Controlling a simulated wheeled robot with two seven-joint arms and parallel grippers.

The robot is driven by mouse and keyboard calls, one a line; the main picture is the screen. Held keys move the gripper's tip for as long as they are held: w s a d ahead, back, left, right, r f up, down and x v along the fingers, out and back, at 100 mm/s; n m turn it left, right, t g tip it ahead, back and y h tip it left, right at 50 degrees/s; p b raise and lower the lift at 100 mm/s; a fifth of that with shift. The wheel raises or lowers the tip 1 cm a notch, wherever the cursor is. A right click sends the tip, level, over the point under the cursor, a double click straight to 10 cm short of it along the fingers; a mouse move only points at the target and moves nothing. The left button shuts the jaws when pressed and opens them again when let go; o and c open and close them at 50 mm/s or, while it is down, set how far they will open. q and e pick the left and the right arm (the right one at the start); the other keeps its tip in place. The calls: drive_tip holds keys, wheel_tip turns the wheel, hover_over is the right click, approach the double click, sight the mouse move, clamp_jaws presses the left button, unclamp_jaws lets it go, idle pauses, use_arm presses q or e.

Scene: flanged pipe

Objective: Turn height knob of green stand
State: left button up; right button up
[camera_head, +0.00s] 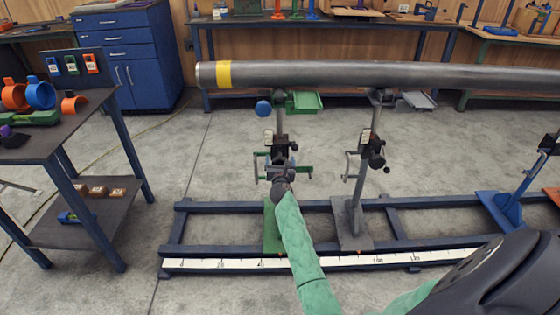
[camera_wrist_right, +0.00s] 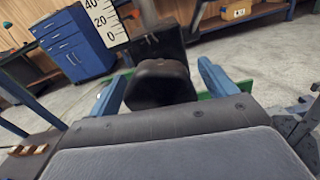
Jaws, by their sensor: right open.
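The green stand has a green base (camera_head: 272,228), an upright post and a green bracket (camera_head: 303,101) under the pipe (camera_head: 400,75). My right gripper (camera_head: 280,168) is at the middle of its post and hides part of it. In the right wrist view, the dark knob (camera_wrist_right: 160,84) sits between the two blue fingers of my open right gripper (camera_wrist_right: 163,88). I see gaps at the knob's sides and cannot tell whether a finger touches it. A white height scale (camera_wrist_right: 105,20) stands behind it. My left gripper is not in view.
A grey stand (camera_head: 354,215) with a crank is close on the right. A blue rail frame (camera_head: 190,225) with a white ruler (camera_head: 215,265) runs along the floor. A dark side table (camera_head: 75,130) is at the left, with clear floor between.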

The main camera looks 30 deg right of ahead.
drive_tip(key=shift+w+d, duration=0.35)
drive_tip(key=shift+w, duration=0.25)
drive_tip(key=c, duration=1)
